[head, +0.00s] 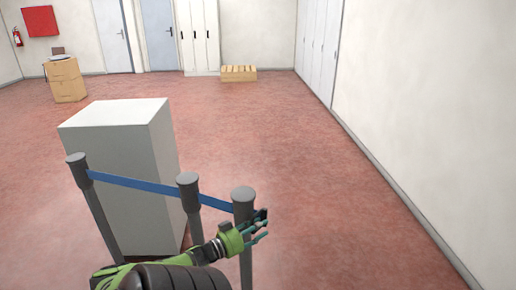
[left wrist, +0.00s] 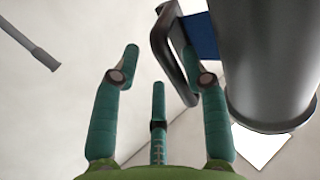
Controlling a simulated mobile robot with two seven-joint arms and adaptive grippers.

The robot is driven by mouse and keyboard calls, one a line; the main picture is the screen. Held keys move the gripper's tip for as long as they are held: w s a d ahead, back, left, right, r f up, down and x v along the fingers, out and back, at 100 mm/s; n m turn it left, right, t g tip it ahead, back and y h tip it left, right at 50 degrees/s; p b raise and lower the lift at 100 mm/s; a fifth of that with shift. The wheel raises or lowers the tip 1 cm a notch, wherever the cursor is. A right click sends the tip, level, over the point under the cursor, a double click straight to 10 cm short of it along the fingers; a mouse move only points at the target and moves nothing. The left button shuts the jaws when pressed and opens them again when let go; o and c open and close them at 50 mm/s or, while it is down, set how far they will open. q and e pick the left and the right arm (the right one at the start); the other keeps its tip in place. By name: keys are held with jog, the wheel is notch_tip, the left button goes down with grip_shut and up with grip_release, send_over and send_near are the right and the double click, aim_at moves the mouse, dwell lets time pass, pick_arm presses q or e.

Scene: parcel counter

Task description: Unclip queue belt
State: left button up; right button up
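A blue queue belt (head: 140,184) runs between grey posts in the head view. Its right end meets the nearest right post (head: 243,195). My left gripper (head: 262,226) is beside that post, just below its top, fingers pointing right. In the left wrist view its green fingers (left wrist: 160,62) are spread open with nothing clasped between them. A dark looped clip (left wrist: 168,48) and a piece of blue belt (left wrist: 199,35) show close by the right finger, against the post (left wrist: 262,60). I cannot tell whether finger and clip touch. My right gripper is not in view.
A middle post (head: 187,180) and a left post (head: 77,160) carry the belt beside a tall white block (head: 118,125). The red floor to the right is clear up to the wall.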

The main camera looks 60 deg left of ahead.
pick_arm(q)
jog(key=s+d, duration=0.2)
jog(key=s, duration=1)
